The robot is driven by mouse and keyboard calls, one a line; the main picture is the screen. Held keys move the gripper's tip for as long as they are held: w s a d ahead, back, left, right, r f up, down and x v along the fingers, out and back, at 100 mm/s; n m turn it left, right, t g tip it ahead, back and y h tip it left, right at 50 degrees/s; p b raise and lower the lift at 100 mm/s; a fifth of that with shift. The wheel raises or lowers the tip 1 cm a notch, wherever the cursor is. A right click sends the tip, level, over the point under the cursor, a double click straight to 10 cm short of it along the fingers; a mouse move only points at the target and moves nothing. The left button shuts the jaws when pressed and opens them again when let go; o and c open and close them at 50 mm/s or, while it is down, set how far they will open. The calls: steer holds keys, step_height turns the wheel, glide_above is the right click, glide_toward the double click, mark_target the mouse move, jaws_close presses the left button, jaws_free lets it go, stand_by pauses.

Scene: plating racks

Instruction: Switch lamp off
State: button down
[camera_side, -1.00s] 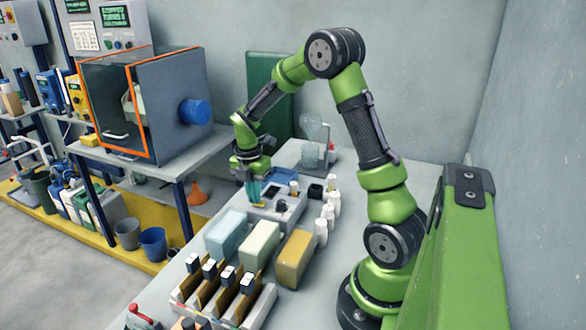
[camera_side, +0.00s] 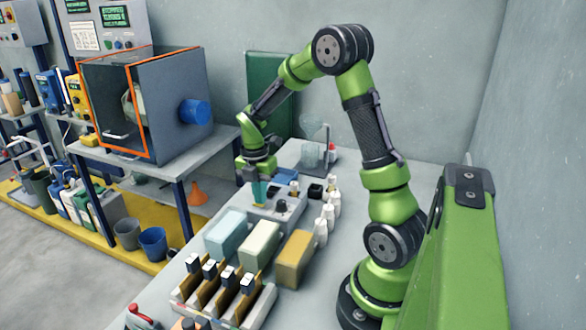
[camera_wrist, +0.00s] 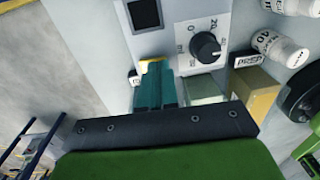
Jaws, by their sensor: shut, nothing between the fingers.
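A grey control box (camera_side: 288,213) stands on the bench. In the wrist view its face (camera_wrist: 178,15) shows a dark screen (camera_wrist: 144,14) and a black dial (camera_wrist: 205,47) with a number scale. My gripper (camera_side: 259,204) points down at the left part of this box. Its teal fingers with yellow tips (camera_wrist: 152,64) are together and hold nothing. A small black-and-white part (camera_wrist: 133,78) sits just left of the fingertips; I cannot tell if it is a switch. Contact with the box cannot be told. No lamp can be clearly made out.
Pale blue (camera_side: 226,235), pale green (camera_side: 260,244) and tan (camera_side: 295,258) blocks stand in front of the box, before a rack (camera_side: 222,300). Several white bottles (camera_side: 329,213) stand to its right. A glass vessel on a stand (camera_side: 313,150) is behind.

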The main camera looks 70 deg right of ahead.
step_height(320, 180, up, 14)
steer(key=w, duration=0.1)
steer(key=shift+f, duration=0.1)
stand_by(0.4)
